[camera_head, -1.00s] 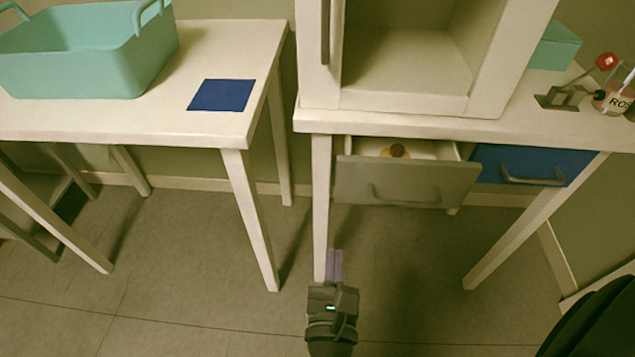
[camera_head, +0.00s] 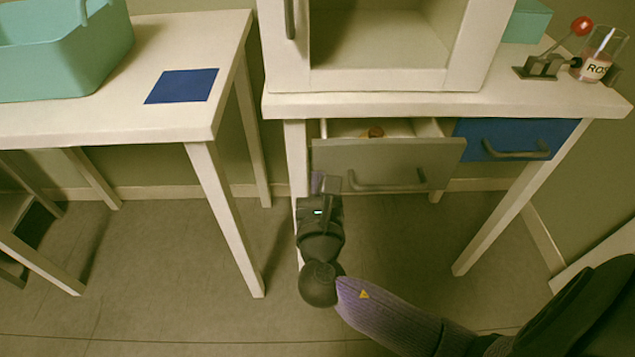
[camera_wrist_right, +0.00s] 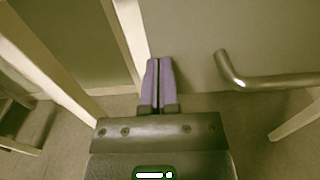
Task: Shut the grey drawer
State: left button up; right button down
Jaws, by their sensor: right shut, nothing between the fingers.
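The grey drawer (camera_head: 390,160) stands partly open under the white table at the right, beside a blue drawer (camera_head: 515,140). A small brown-topped item (camera_head: 372,132) shows inside it. My right gripper (camera_head: 325,182) is shut and empty, at the lower left of the grey drawer's front, left of its handle (camera_head: 388,185). In the right wrist view the purple fingertips (camera_wrist_right: 158,75) are together before the drawer front (camera_wrist_right: 200,45), with the bar handle (camera_wrist_right: 265,80) to their right. I cannot tell whether the fingertips touch the front. My left gripper is out of view.
A white open cabinet (camera_head: 380,85) stands on the right table (camera_head: 440,107). A red-knobbed device (camera_head: 545,62) and a labelled jar (camera_head: 596,66) are at its right. The left table (camera_head: 150,125) holds a teal basket (camera_head: 60,65) and a blue mat (camera_head: 182,86).

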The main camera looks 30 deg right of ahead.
jog(key=x, duration=0.7)
jog(key=shift+w+d+r, duration=0.2)
jog(key=shift+w, duration=0.1)
